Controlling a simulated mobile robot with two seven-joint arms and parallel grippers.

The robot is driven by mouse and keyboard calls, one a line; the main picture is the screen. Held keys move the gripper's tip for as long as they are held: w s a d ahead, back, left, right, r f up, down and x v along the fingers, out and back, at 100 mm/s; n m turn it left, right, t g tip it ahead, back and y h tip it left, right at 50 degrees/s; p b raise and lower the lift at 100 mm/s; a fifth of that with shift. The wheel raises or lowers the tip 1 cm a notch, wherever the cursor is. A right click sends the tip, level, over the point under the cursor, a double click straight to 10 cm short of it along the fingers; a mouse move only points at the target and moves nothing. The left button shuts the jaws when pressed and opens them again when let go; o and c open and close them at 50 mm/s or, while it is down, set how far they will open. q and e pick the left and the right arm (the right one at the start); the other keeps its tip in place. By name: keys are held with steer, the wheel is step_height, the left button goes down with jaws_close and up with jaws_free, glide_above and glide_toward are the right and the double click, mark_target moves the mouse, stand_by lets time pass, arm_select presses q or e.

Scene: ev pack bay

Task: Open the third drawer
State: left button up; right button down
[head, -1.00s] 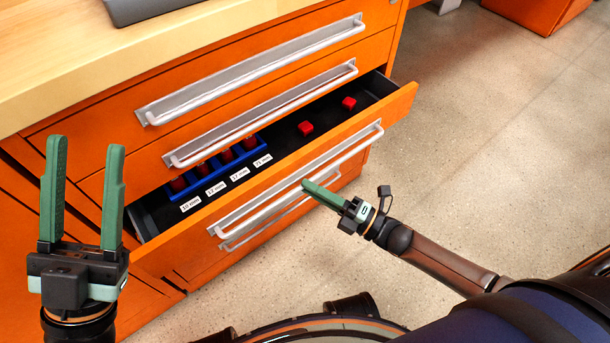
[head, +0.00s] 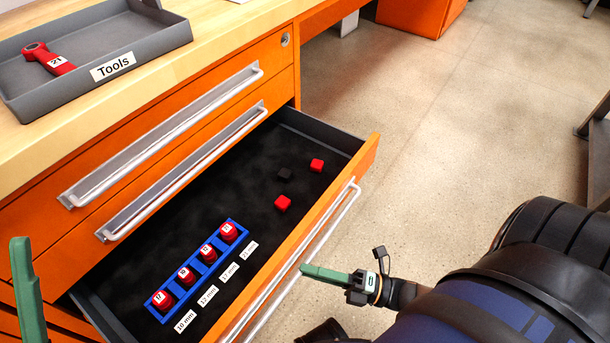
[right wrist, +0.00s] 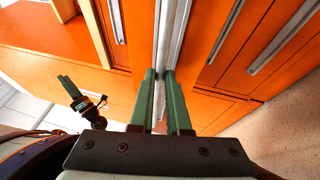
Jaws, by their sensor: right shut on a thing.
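The third drawer (head: 366,158), counted from the top of the orange cabinet, stands well open, showing its dark inside. Its pale bar handle (head: 337,222) runs along the orange front. My right gripper (head: 304,269) is at this handle; in the right wrist view its green fingers (right wrist: 163,75) are shut on the bar (right wrist: 170,35). My left gripper shows only one green finger (head: 28,290) at the left edge of the head view; its other finger is out of frame there. It also shows in the right wrist view (right wrist: 68,84), clear of the cabinet.
The drawer holds a blue rack (head: 193,287) of red pieces with size labels, loose red blocks (head: 282,203) and a black block (head: 285,174). The two drawers above are closed. A grey Tools tray (head: 130,45) with a red tool (head: 48,58) is on the worktop.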

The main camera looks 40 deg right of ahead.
steer(key=c, duration=0.9)
jaws_free()
steer(key=v, duration=1.2)
steer(key=shift+s+d+f, duration=0.1)
steer(key=shift+s+d, duration=0.05)
steer(key=shift+s, duration=0.1)
